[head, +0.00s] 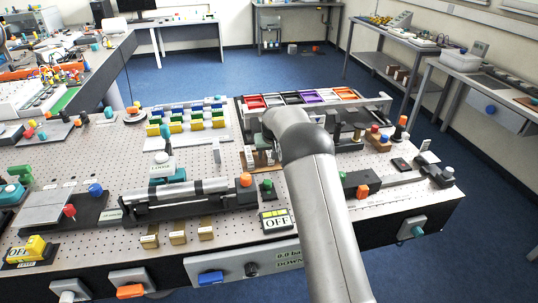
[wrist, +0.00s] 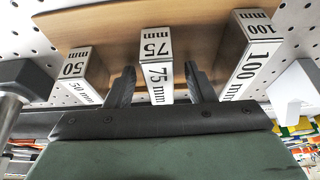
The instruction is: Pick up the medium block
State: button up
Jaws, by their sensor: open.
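The medium block (wrist: 157,84), white-faced and marked 75 mm, stands in the middle of a row of three in the wrist view. My gripper (wrist: 160,74) is open, with one dark finger on each side of this block. Small gaps seem to show between the fingers and the block. The 50 mm block (wrist: 80,68) is to the left and the 100 mm block (wrist: 247,58) to the right. They stand by a brown wooden base (wrist: 200,22). In the head view my arm partly covers the gripper, and the blocks look small there.
Behind the blocks in the head view is a rack of coloured bins (head: 300,97). A grey pipe fixture (head: 185,192) lies to the front left. A grey post (wrist: 12,105) is close by, left in the wrist view.

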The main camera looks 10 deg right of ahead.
grip_shut()
jog(key=shift+r, duration=0.15)
